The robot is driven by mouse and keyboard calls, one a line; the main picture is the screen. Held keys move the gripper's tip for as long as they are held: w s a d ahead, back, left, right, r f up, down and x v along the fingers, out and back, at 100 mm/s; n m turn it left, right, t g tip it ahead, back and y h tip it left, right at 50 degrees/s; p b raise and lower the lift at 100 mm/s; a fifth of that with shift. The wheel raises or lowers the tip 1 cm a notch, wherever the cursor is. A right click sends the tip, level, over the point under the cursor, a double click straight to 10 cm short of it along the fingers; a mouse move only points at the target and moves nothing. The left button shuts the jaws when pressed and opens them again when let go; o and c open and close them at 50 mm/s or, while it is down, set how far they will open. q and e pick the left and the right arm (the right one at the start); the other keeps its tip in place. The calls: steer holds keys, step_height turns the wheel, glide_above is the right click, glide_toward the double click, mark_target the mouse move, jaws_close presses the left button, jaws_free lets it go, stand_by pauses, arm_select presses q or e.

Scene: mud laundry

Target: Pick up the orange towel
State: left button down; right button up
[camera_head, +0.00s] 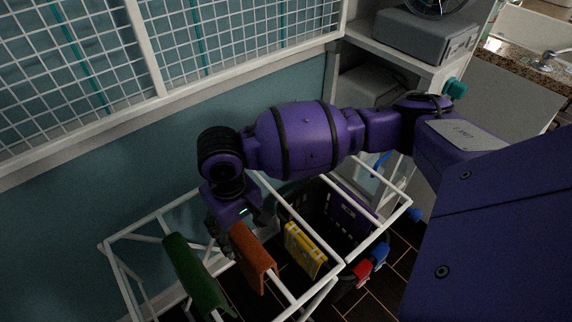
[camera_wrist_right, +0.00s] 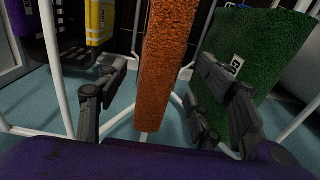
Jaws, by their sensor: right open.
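The orange towel (camera_head: 252,258) hangs over a white bar of the rack, between a green towel and a yellow item. In the right wrist view the orange towel (camera_wrist_right: 162,65) hangs upright between the spread fingers. My right gripper (camera_head: 222,238) is open at the towel's left upper side in the head view. In the wrist view the open fingers of my right gripper (camera_wrist_right: 163,100) stand on both sides of the towel, with visible gaps. My left gripper is in neither view.
The green towel (camera_head: 197,278) hangs close by on the left and shows behind the right finger in the wrist view (camera_wrist_right: 262,50). A yellow item (camera_head: 305,250) hangs to the right. White rack bars (camera_head: 345,268) surround the towels. A wall grid (camera_head: 200,50) is behind.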

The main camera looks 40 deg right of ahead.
steer(key=shift+s+f, duration=0.1)
steer(key=shift+f, duration=0.7)
step_height(320, 180, down, 5)
steer(key=shift+r+b, duration=0.1)
steer(key=shift+b, duration=0.9)
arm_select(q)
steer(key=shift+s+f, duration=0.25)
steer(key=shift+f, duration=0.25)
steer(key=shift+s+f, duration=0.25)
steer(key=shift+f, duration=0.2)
arm_select(e)
steer(key=shift+r, duration=0.1)
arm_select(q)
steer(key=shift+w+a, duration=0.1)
arm_select(e)
steer(key=c, duration=1.4)
